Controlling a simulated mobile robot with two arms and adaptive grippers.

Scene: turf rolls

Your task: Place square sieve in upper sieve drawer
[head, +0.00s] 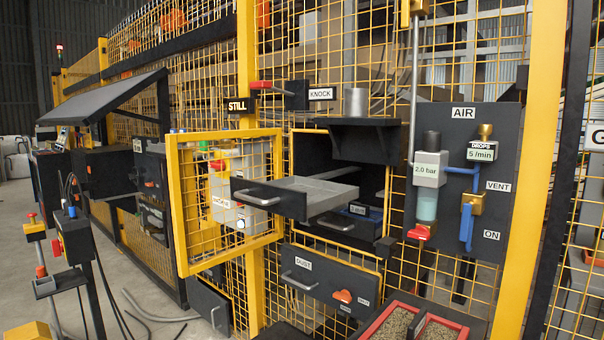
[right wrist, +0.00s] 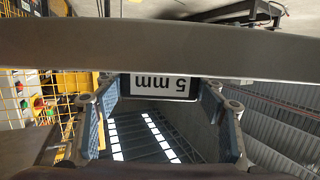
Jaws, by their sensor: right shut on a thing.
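My right gripper (right wrist: 160,96) shows only in the right wrist view, with blue-padded fingers on both sides of a dark tab labelled "5 mm" (right wrist: 160,86). It is shut on this tab of the square sieve, whose grey frame side (right wrist: 160,47) runs across the picture. The rest of the sieve is hidden. In the head view the upper sieve drawer (head: 268,198) is pulled out of the dark cabinet, with a handle on its front; its light grey inside looks empty. A lower drawer (head: 345,226) sits under it. My left gripper is in neither view.
A yellow mesh door (head: 187,258) stands open left of the drawer. A dark shelf (head: 355,122) with a grey cylinder juts out above. The "DUST" drawer (head: 322,280) is below. The air panel (head: 464,180) is at the right, above red-rimmed trays of grain (head: 376,322).

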